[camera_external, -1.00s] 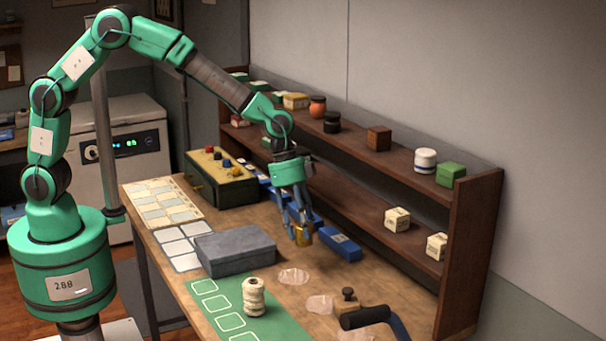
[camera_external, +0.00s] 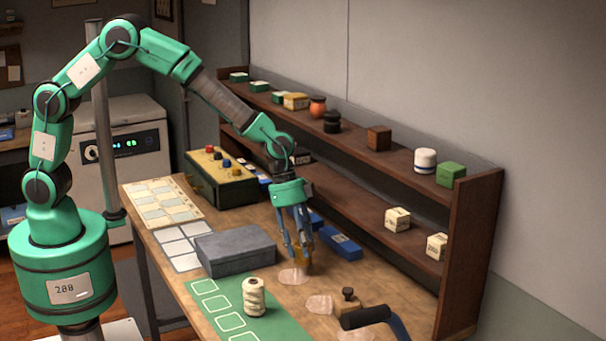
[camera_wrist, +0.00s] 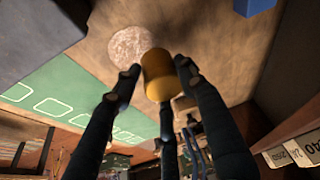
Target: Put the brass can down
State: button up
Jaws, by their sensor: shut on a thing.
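The brass can (camera_external: 304,264) is between the fingers of my gripper (camera_external: 302,249), which is shut on it. It is low over the workbench, beside a pale pinkish round patch (camera_external: 293,277). I cannot tell whether its base touches the bench. In the wrist view the can (camera_wrist: 157,80) sits between my dark fingertips (camera_wrist: 158,68), with the round patch (camera_wrist: 128,48) next to it. The fingers hide part of the can in the external view.
A grey box (camera_external: 235,253) and a blue box (camera_external: 341,246) stand near the can. A white spool (camera_external: 254,297) stands on a green mat (camera_external: 208,287). Two more pale patches (camera_external: 319,304) lie toward the front. A wooden shelf (camera_external: 470,250) rises behind.

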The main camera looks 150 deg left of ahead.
aim_at(302, 259)
jog(key=shift+f+b, duration=0.4)
jog(key=shift+f, duration=1.6)
jog(key=shift+f, duration=0.15)
jog(key=o, duration=1.3)
jog(key=shift+c, duration=0.2)
jog(key=shift+r, duration=0.2)
jog(key=shift+s+r, duration=0.15)
jog(key=shift+r, duration=0.2)
jog(key=p+v, duration=0.2)
jog(key=v, duration=0.9)
jog(key=shift+p, duration=0.3)
jog(key=shift+r, duration=0.1)
